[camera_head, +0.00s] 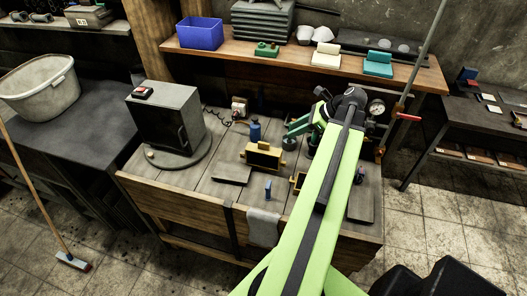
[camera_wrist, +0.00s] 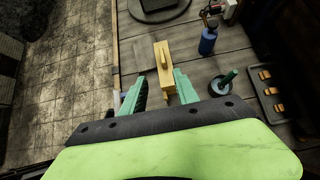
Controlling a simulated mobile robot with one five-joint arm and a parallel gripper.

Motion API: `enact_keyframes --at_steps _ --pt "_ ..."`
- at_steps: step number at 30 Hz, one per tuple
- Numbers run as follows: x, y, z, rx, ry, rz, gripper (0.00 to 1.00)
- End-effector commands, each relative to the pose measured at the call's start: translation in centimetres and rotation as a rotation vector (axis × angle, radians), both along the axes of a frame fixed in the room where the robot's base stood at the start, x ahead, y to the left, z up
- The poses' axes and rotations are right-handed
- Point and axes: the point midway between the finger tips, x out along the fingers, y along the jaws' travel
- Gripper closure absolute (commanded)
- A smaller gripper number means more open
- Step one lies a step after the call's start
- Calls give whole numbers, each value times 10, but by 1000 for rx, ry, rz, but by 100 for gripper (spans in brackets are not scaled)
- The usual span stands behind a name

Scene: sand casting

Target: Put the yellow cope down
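A yellow flask part (camera_head: 264,158), which I take for the cope, rests on the wooden bench in the head view, with small knobs at its ends. It shows as a long yellow block (camera_wrist: 163,62) ahead of my fingers in the wrist view. My gripper (camera_head: 290,133) has green fingers that stand apart and looks open. In the wrist view my gripper (camera_wrist: 160,78) has the block lined up between its fingertips, without clear contact on both sides. Another yellow piece (camera_head: 297,181) is mostly hidden behind my green arm. I cannot tell the exact height of the fingers.
A blue bottle (camera_head: 255,131) stands behind the yellow part, and a grey furnace (camera_head: 167,118) stands to its left. A flat dark plate (camera_head: 232,174) and a small blue item (camera_head: 268,190) lie in front. A round dark pot (camera_wrist: 220,87) is right of my fingers.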

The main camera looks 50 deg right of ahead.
Motion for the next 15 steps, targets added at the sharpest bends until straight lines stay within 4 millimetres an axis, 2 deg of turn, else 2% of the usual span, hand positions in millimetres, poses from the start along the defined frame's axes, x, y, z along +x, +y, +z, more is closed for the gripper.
enact_keyframes --at_steps 5,15 --pt "8 5 -16 1 0 1 64" --pt "62 32 -78 -2 0 6 64"
